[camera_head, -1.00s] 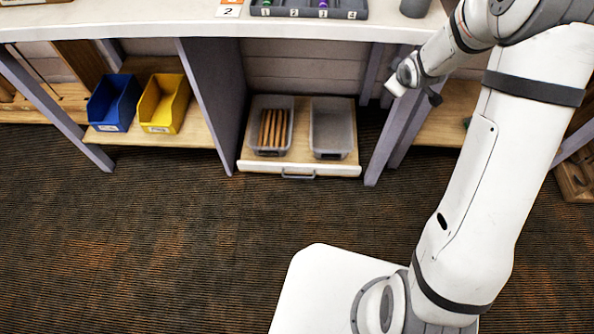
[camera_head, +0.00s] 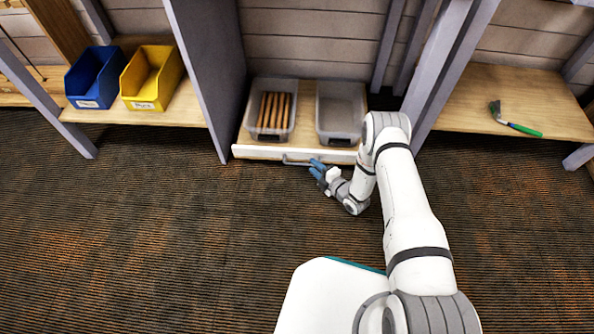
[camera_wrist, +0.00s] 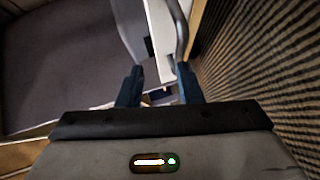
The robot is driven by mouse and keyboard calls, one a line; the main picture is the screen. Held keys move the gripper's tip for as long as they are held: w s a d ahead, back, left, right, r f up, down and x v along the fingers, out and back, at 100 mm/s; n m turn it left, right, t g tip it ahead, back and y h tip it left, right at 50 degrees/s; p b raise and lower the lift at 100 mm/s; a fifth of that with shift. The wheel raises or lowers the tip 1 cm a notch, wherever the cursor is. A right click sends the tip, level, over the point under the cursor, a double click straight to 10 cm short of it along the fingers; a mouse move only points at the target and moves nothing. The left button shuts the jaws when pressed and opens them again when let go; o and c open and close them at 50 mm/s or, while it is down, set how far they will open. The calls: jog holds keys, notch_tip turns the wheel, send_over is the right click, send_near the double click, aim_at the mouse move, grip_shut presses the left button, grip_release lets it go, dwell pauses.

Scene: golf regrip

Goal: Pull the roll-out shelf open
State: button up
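The roll-out shelf (camera_head: 245,152) sits low between two grey uprights, with a pale wooden deck and white front. Its grey bar handle (camera_head: 290,160) is on the front. My gripper (camera_head: 316,168) is at the handle's right end, low over the floor. In the wrist view, my gripper's blue fingers (camera_wrist: 159,72) are apart. The handle (camera_wrist: 181,35) and the white shelf front (camera_wrist: 160,38) show just beyond them, with the handle close to the right finger. I cannot tell whether the finger touches it.
On the shelf stand a clear tub (camera_head: 252,120) of brown sticks and an empty-looking clear tub (camera_head: 340,110). Blue (camera_head: 92,78) and yellow (camera_head: 150,78) bins are at left. A green-handled tool (camera_head: 515,125) lies on the right shelf. The striped carpet (camera_head: 180,230) in front is clear.

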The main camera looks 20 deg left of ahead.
aim_at(299, 164)
jog(key=shift+n+y, duration=0.3)
jog(key=a+f+b, duration=0.1)
jog(key=a, duration=0.1)
jog(key=w+a+f+b, duration=0.1)
jog(key=a, duration=0.1)
jog(key=w+a+f+b, duration=0.1)
jog(key=a+b, duration=0.1)
jog(key=a, duration=0.1)
jog(key=shift+f, duration=0.25)
jog(key=shift+c, duration=0.2)
grip_shut()
jog(key=shift+s, duration=0.1)
